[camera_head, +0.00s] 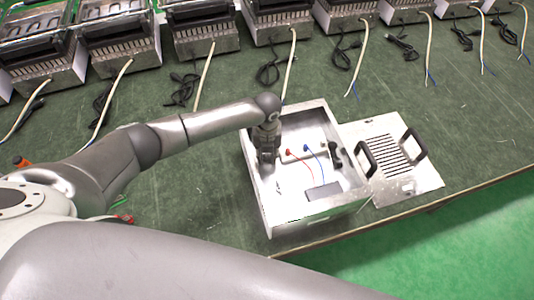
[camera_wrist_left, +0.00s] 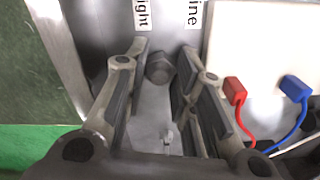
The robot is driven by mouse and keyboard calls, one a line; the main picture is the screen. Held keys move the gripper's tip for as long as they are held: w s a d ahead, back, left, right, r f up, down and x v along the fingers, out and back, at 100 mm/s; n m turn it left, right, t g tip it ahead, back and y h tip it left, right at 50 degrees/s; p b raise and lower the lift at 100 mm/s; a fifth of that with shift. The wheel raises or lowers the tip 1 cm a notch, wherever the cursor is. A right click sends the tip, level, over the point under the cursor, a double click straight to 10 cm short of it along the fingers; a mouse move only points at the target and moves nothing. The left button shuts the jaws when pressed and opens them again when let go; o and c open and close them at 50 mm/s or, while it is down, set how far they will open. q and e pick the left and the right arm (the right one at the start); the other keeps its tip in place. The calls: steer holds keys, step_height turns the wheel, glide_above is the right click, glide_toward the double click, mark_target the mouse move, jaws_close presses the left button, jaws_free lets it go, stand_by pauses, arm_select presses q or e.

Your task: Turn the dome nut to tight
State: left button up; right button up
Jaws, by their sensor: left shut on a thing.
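The dome nut (camera_wrist_left: 160,68), a dull grey metal nut, shows in the left wrist view between the fingertips of my left gripper (camera_wrist_left: 164,55). The fingers are shut on it, one on each side. In the head view my left gripper (camera_head: 267,157) reaches down inside the left part of the open metal box (camera_head: 283,219), and hides the nut there. A white label ending in "ight" (camera_wrist_left: 143,14) is just beyond the nut, and a label ending in "ine" (camera_wrist_left: 194,13) is to its right. My right gripper is not in view.
A red connector (camera_wrist_left: 234,91) and a blue connector (camera_wrist_left: 295,88) with wires sit right of the fingers. A vented metal panel with black handles (camera_head: 385,160) lies right of the box. Several metal heaters with cords line the back.

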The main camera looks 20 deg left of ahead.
mark_target(267, 156)
arm_select(q)
steer(key=shift+w+m, duration=0.1)
steer(key=shift+m, duration=0.4)
steer(key=o, duration=1)
steer(key=shift+o, duration=0.2)
steer(key=shift+r, duration=0.15)
step_height(267, 156, up, 12)
